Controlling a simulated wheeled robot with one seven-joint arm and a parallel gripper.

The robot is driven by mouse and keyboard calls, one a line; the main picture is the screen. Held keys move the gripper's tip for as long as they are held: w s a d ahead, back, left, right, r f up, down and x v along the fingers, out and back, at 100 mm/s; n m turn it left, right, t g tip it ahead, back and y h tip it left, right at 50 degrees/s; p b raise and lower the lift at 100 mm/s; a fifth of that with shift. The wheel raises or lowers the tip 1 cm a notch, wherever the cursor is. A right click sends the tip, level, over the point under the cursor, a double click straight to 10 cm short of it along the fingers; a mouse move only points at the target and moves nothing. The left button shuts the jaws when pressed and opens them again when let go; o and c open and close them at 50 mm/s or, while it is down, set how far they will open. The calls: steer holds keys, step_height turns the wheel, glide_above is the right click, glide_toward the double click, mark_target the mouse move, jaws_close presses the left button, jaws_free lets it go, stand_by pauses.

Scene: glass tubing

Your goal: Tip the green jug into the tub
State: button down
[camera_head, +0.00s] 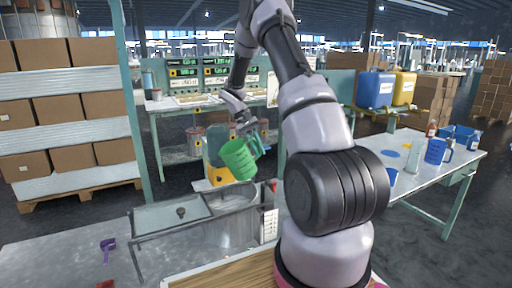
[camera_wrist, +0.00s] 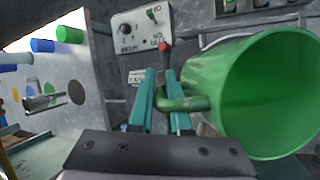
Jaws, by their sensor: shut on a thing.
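The green jug (camera_head: 238,160) hangs in the air above the grey metal tub (camera_head: 230,232) in the head view, tilted to one side. My gripper (camera_wrist: 163,88) is shut on the jug's handle, with its two teal fingers on either side of it. The jug (camera_wrist: 275,95) fills the right of the wrist view, its wide mouth partly facing the camera. The jug looks empty inside where I can see. The tub's left part has a lid with a dark knob (camera_head: 181,212); its right part looks open. The tub's floor is hard to make out.
A control box (camera_wrist: 140,32) with a red-knobbed lever is close behind the fingers. A purple item (camera_head: 108,248) lies on the bench left of the tub. A blue jug (camera_head: 436,151) stands on the right table. Stacked cartons (camera_head: 55,110) stand at left.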

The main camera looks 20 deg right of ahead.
mark_target(256, 168)
steer(key=f+y, duration=0.2)
steer(key=a+f+y, duration=0.1)
steer(key=f+y, duration=0.1)
steer(key=shift+a+f+n, duration=0.15)
steer(key=shift+n, duration=0.25)
steer(key=shift+a, duration=0.1)
steer(key=shift+r, duration=1.9)
